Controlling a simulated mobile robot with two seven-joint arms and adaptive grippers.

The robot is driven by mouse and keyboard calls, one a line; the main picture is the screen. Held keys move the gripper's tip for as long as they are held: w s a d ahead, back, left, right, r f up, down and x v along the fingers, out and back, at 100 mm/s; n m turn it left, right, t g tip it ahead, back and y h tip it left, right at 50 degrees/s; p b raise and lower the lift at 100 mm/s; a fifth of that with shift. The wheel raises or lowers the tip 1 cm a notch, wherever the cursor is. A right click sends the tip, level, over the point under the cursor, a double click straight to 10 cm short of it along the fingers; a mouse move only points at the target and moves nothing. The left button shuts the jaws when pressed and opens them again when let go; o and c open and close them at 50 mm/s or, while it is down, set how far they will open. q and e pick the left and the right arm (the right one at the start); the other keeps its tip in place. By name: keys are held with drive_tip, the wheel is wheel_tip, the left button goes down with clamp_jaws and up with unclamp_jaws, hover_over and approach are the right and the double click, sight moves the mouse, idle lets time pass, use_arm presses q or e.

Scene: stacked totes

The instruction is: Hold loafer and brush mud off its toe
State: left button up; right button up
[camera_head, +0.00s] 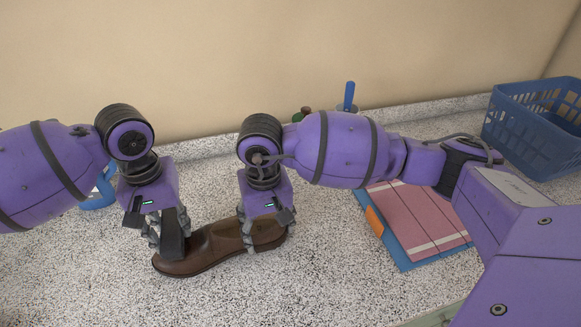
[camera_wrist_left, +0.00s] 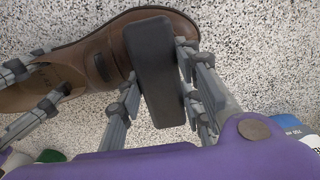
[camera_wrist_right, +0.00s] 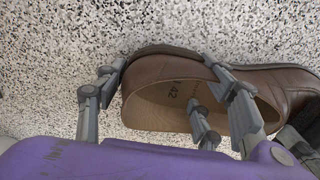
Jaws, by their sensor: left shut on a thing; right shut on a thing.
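A brown loafer (camera_head: 215,246) lies sole down on the speckled counter, toe to the left; it also shows in the left wrist view (camera_wrist_left: 113,45). My right gripper (camera_head: 264,226) is shut on its heel end, with fingers inside and outside the opening in the right wrist view (camera_wrist_right: 165,105). My left gripper (camera_head: 168,235) is shut on a dark block-shaped brush (camera_wrist_left: 156,75). The brush is at the loafer's toe, seemingly against the upper. The toe under the brush is hidden, and I cannot make out mud on the visible leather.
A blue basket (camera_head: 530,135) stands at the back right. A pink striped cloth (camera_head: 420,222) lies on a blue tray (camera_head: 404,264) right of the loafer. A blue-handled item (camera_head: 349,93) stands near the wall behind my right arm. The counter in front of the loafer is clear.

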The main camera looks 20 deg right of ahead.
sight(170, 248)
use_arm(q)
drive_tip(key=s, duration=0.5)
drive_tip(key=shift+s+a, duration=0.1)
drive_tip(key=shift+a, duration=0.25)
use_arm(e)
drive_tip(key=shift+w+r, duration=0.1)
use_arm(q)
drive_tip(key=shift+w+d, duration=0.1)
drive_tip(key=shift+w, duration=0.65)
use_arm(e)
drive_tip(key=shift+a, duration=0.1)
use_arm(q)
drive_tip(key=shift+w+d, duration=0.15)
drive_tip(key=shift+w, duration=0.75)
drive_tip(key=shift+w+d, duration=0.1)
drive_tip(key=shift+w, duration=0.8)
drive_tip(key=s, duration=0.4)
drive_tip(key=shift+s+a, duration=0.3)
drive_tip(key=shift+s, duration=0.1)
drive_tip(key=shift+w+d, duration=0.1)
drive_tip(key=shift+w, duration=0.4)
drive_tip(key=shift+w+d, duration=0.15)
drive_tip(key=shift+w, duration=1.8)
drive_tip(key=shift+s+a, duration=0.2)
drive_tip(key=shift+s, duration=2.4)
drive_tip(key=shift+w+r, duration=0.1)
drive_tip(key=shift+r, duration=4.1)
